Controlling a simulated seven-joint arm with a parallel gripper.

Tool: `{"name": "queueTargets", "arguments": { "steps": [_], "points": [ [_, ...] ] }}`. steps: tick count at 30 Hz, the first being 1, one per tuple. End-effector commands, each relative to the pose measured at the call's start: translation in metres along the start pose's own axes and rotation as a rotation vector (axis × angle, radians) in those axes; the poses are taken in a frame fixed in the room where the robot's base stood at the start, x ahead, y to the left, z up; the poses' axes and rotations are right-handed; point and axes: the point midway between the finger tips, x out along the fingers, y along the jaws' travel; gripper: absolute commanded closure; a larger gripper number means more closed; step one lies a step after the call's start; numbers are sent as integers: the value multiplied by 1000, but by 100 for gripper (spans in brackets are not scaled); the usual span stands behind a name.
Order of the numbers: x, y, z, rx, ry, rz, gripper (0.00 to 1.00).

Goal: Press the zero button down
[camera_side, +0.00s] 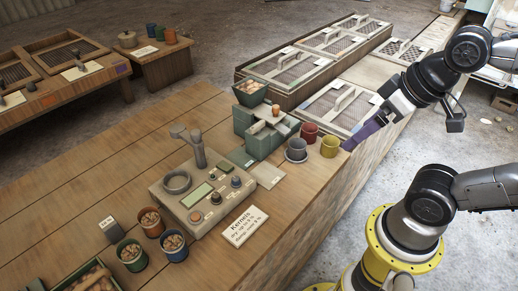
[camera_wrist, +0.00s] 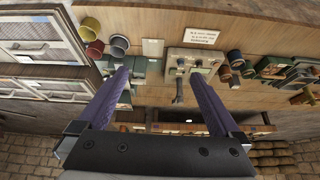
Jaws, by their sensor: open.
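A beige tester (camera_side: 168,207) with green displays, a round cup, an upright grey handle and several knobs or buttons stands on the wooden bench. An orange button (camera_side: 196,216) is on its front panel. I cannot read which button is marked zero. The tester also shows ahead in the wrist view (camera_wrist: 190,54), upper middle. My gripper (camera_side: 348,147), with purple fingers, is at the bench's right edge beyond the yellow cup, well to the right of the tester and apart from it. In the wrist view its fingers (camera_wrist: 159,74) are spread, with nothing held between them.
A green mill (camera_side: 262,142) and red (camera_side: 309,134) and yellow cups (camera_side: 330,146) stand between my gripper and the tester. A "Kernels" card (camera_side: 246,226) lies before the tester. Nut-filled cups (camera_side: 174,246) are at its left. Mesh-topped trays (camera_side: 335,107) lie behind.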

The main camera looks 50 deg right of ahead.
Motion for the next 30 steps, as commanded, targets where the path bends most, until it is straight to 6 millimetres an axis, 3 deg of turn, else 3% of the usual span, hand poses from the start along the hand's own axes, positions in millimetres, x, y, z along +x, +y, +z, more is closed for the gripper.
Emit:
{"name": "queueTargets", "arguments": {
  "steps": [9,25,30],
  "points": [
    [-1,0,-2,-33,4,0,2],
    [-1,0,-2,-31,4,0,97],
    [-1,0,-2,-30,4,0,100]
  ]
}}
